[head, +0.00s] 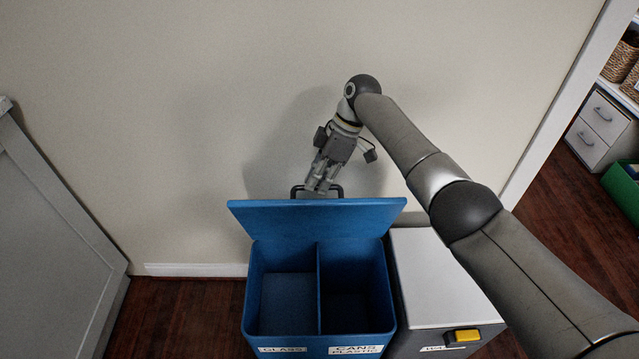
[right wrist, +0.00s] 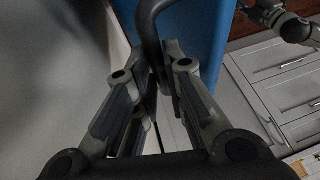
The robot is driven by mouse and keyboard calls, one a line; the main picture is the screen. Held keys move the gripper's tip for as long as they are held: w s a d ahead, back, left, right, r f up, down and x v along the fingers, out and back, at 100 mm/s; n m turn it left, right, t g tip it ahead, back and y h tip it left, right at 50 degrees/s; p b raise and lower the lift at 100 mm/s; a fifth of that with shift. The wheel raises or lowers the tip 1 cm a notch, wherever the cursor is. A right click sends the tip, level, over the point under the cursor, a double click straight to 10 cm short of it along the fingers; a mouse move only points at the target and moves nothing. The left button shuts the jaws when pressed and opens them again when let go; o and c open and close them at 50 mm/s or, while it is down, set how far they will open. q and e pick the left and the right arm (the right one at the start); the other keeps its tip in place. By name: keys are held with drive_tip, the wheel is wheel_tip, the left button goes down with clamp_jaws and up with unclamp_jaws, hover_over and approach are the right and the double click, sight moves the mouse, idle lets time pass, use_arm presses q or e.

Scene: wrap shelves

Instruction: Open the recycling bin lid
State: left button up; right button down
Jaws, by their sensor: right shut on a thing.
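The blue recycling bin (head: 257,318) stands against the wall, with two compartments in view and labels on its front reading glass and cans plastic. Its blue lid (head: 315,220) is raised and stands up at the back of the bin. A dark handle (head: 298,190) sits on the lid's upper edge. My right gripper (head: 322,184) is at that handle, behind the lid, shut on it. In the right wrist view the fingers (right wrist: 165,75) close around the dark handle bar (right wrist: 147,22), with the blue lid (right wrist: 195,30) beyond. My left gripper is not in view in the head view.
A grey bin with a white top (head: 437,277) and a yellow button (head: 467,336) stands directly right of the blue bin. A grey panel (head: 50,250) is at the left. The wall (head: 180,120) is close behind. Dark wood floor (head: 185,315) is free left of the bin.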

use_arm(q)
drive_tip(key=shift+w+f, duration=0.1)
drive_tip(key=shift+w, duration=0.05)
use_arm(e)
drive_tip(key=shift+d+f, duration=0.15)
drive_tip(key=shift+f, duration=0.55)
drive_tip(key=c, duration=1.9)
unclamp_jaws()
drive_tip(key=o, duration=0.4)
drive_tip(key=shift+w+f, duration=0.2)
drive_tip(key=shift+w, duration=0.15)
drive_tip(key=v, duration=1.2)
drive_tip(key=shift+r, duration=0.3)
drive_tip(key=shift+a, duration=0.25)
